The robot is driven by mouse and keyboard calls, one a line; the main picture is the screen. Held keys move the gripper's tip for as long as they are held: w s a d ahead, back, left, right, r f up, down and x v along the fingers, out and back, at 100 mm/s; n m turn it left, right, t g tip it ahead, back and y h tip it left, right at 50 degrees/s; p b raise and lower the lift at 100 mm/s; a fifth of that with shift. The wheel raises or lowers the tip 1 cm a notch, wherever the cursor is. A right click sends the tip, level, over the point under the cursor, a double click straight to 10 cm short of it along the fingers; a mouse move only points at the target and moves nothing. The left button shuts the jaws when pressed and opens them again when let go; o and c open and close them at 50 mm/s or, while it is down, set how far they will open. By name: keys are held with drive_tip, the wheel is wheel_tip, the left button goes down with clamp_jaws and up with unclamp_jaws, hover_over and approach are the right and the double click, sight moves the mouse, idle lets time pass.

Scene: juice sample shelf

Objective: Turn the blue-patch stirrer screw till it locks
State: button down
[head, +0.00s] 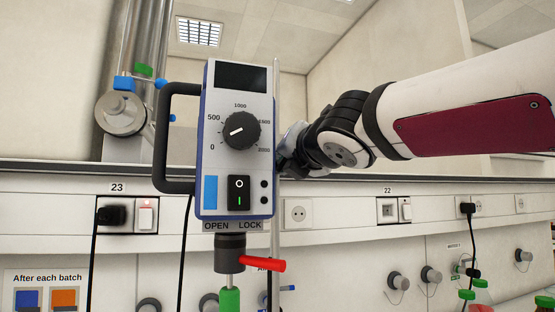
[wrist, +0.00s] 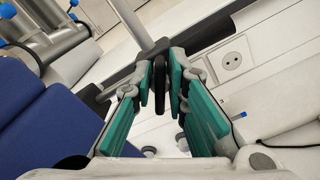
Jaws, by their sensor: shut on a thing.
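The stirrer (head: 238,140) is a grey and blue box with a dial, and a blue patch (head: 210,192) on its lower left front. It hangs on a thin upright rod (head: 276,95). My gripper (wrist: 163,78) has teal pads, shut on a dark, disc-like screw head (wrist: 161,90) in the wrist view. The screw sits at a grey clamp near the rod. In the head view my gripper (head: 291,158) reaches behind the stirrer's right edge, which hides its fingertips and the screw. How far the screw is turned cannot be told.
Under the stirrer, a red lever (head: 264,264) points right, below the LOCK end of an OPEN/LOCK label (head: 232,226). A black handle (head: 166,140) juts from the stirrer's left side. A wall rail with sockets (head: 298,212) runs behind. A green-topped shaft (head: 229,298) hangs below.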

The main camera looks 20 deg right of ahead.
drive_tip(key=m, duration=0.5)
drive_tip(key=shift+d+f+m, duration=0.1)
drive_tip(key=shift+m, duration=0.3)
drive_tip(key=shift+f+m+b, duration=0.15)
drive_tip(key=shift+m+b, duration=0.25)
drive_tip(key=shift+m, duration=1.7)
drive_tip(key=c, duration=1.7)
unclamp_jaws()
drive_tip(key=shift+o, duration=0.2)
drive_tip(key=s, duration=1.2)
